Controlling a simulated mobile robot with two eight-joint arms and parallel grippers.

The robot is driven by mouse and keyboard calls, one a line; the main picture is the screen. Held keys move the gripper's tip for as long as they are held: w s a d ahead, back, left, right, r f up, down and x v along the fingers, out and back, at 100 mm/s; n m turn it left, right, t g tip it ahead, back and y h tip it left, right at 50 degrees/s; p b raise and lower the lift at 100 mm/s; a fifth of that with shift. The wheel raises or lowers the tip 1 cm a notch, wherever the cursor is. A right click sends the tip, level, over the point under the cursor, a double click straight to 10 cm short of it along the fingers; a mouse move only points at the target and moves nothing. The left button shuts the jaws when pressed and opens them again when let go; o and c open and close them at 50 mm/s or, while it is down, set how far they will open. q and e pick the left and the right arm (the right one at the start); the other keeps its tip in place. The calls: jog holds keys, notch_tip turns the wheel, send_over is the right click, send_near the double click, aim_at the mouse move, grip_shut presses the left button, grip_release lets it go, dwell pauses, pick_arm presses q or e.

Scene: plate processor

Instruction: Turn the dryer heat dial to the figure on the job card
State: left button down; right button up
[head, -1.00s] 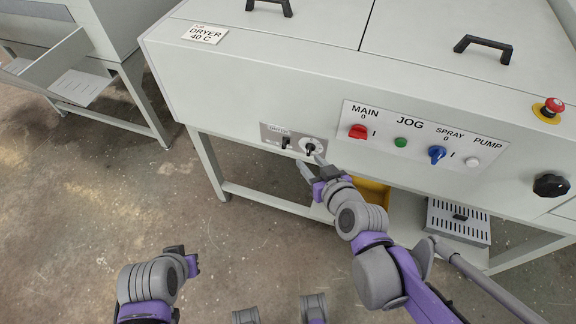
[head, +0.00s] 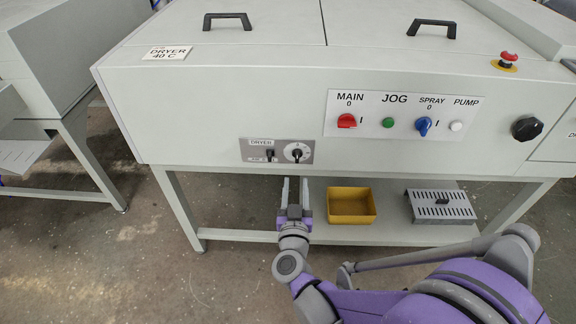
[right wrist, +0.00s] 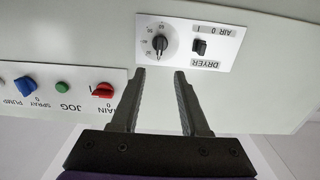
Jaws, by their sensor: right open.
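The dryer heat dial (head: 298,153) is a black knob on a white round scale, on the dryer panel (head: 249,157) at the machine's front left. In the right wrist view, upside down, the dial (right wrist: 160,43) shows small figures around it; I cannot read its setting for sure. The job card (head: 167,53) on the machine top reads "DRYER 40 C". My right gripper (head: 294,181) is open and empty, just below the dial in the head view. Its fingertips (right wrist: 158,72) show apart from the knob in the wrist view. My left gripper is out of view.
A black air switch (head: 270,155) sits beside the dial. The main panel with a red switch (head: 346,121), green button and blue switch is to the right. A yellow bin (head: 351,219) and a slotted grey tray (head: 440,212) lie on the shelf below.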

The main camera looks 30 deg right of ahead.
aim_at(297, 156)
jog(key=x, duration=1)
jog(key=shift+w+d+b, duration=0.2)
jog(key=shift+w+b, duration=0.1)
jog(key=shift+b, duration=0.05)
grip_shut()
